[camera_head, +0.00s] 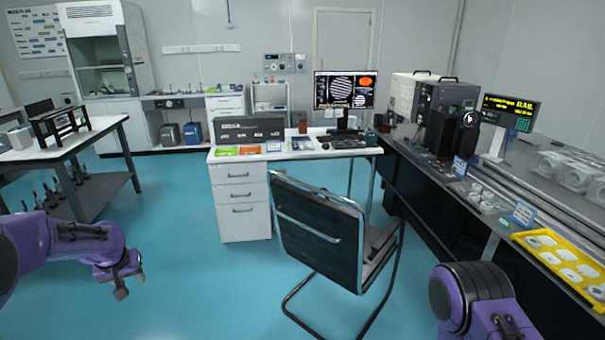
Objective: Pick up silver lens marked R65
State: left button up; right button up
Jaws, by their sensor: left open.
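I cannot make out a silver lens marked R65; any such marking is too small to read from here. Several small silvery parts (487,200) sit on the right bench (425,160), and whether one is the lens I cannot tell. My left gripper (125,281) is open and empty, low over the blue floor at the left, well away from the right bench. My right arm shows at the bottom right, beside the bench, and its gripper is out of view.
A yellow tray (515,237) with several pale pieces lies on the right bench, near a rail and a lit sign (510,112). A black chair (318,235) stands mid-floor before a white desk (235,205). A white-topped table (70,148) stands left.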

aim_at(474, 197)
jog(key=i, duration=1.9)
jog(key=z, duration=2.8)
jog(key=i, duration=1)
jog(key=u, duration=0.1)
